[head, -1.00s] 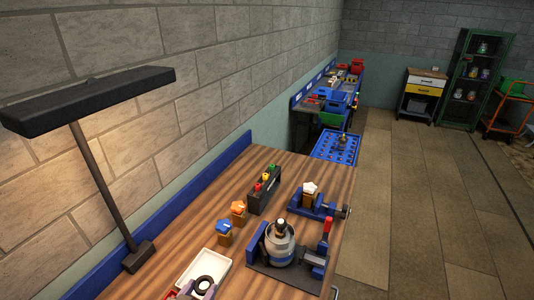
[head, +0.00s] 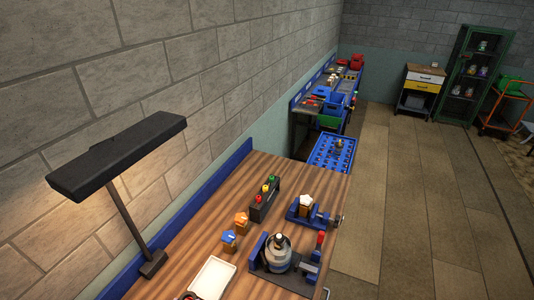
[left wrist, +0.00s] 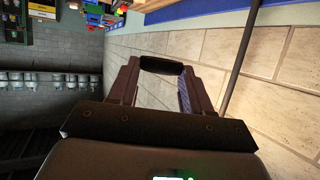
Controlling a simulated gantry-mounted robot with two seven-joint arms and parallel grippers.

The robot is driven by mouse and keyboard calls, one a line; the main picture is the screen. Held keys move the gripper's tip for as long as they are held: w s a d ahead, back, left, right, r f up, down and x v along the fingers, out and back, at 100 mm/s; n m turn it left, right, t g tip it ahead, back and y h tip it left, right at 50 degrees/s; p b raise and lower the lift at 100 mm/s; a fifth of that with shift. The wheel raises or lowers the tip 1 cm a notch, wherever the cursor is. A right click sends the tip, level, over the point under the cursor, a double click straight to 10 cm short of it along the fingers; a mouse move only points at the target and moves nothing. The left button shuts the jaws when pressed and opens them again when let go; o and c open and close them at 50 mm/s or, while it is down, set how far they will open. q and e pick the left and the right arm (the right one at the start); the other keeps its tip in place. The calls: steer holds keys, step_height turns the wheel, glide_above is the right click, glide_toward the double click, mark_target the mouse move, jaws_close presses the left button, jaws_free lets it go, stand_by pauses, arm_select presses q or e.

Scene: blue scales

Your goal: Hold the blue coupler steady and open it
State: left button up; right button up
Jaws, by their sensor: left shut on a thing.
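On the wooden bench in the head view, a blue vise (head: 259,250) holds a grey metal cylinder (head: 278,258) with a dark neck and pale top; I cannot tell surely whether this is the blue coupler. My left gripper (left wrist: 160,73) shows in the left wrist view, shut on a black ring-like piece (left wrist: 161,64) that spans its two fingertips. My right gripper is in neither view.
A white tray (head: 213,278) lies left of the vise. A second blue vise (head: 300,213), a block with coloured knobs (head: 265,197), small blue-topped (head: 229,238) and orange-topped (head: 241,220) pieces and a black lamp (head: 118,155) stand around. The bench's far right corner is clear.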

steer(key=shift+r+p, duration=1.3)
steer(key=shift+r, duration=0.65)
